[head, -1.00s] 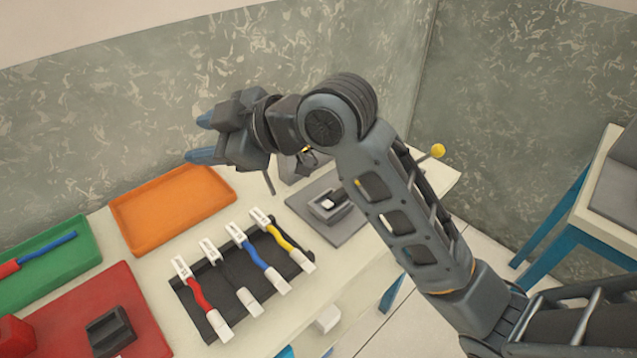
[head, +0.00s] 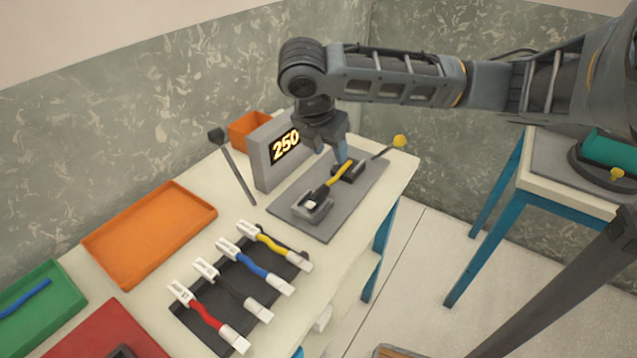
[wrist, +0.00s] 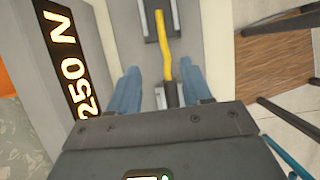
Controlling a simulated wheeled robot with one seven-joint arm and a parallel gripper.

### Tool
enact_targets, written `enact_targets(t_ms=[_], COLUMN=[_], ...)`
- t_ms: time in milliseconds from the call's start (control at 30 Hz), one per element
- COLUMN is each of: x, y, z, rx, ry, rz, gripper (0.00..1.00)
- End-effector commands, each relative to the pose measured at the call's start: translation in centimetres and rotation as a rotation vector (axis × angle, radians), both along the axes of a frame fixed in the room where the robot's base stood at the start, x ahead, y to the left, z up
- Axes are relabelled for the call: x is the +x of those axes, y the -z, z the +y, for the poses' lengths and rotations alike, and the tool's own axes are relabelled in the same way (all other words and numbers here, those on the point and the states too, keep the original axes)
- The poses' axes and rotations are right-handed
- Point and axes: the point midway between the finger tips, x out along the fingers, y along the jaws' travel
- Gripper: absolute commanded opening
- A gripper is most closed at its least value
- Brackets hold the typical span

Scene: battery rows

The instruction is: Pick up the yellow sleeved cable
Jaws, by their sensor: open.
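A yellow sleeved cable (head: 338,177) lies across the grey test plate (head: 290,209), between two dark clamp blocks. Its near end is dark and meets the front block (head: 312,207). My gripper (head: 340,152) points down above the back block (head: 349,169), open. In the wrist view the cable (wrist: 162,45) runs between and beyond the blue fingers of my gripper (wrist: 160,85), with a gap on each side. A second yellow cable (head: 269,243) with white connectors lies in the black rack (head: 223,277).
The rack also holds red, black and blue cables. A display (head: 272,148) reading 250 stands just left of the test plate, with lever rods nearby. Bare table lies between.

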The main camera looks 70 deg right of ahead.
Motion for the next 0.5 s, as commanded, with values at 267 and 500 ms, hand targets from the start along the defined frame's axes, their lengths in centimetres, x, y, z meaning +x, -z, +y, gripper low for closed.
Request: enact_targets(t_ms=[267,500], x=[-0.4,-1.3], y=[2.5,5.4], z=[-1.0,-2.2], rx=[0.002,0.001], ry=[0.002,0.002], rz=[0.001,0.0], gripper=[0.49,0.49])
